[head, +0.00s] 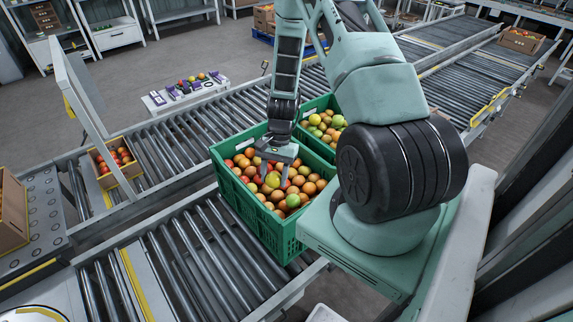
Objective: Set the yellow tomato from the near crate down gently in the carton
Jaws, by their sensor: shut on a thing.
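The near green crate (283,236) is filled with red, orange, green and yellow tomatoes. My gripper (273,178) reaches down into it from above, its fingers among the top tomatoes. It is shut on a yellow tomato (272,181), which is low between the fingertips and partly hidden by them. I cannot tell whether this tomato still touches those around it. An open cardboard carton (122,178) with several red tomatoes stands at the left on the roller conveyor, well apart from my gripper.
A second green crate (318,148) with tomatoes stands just behind the near one, partly hidden by my arm. A slanted panel on a frame (80,90) rises beside the carton. Roller conveyor (190,140) lies clear between crate and carton. Another carton (12,225) is at the left edge.

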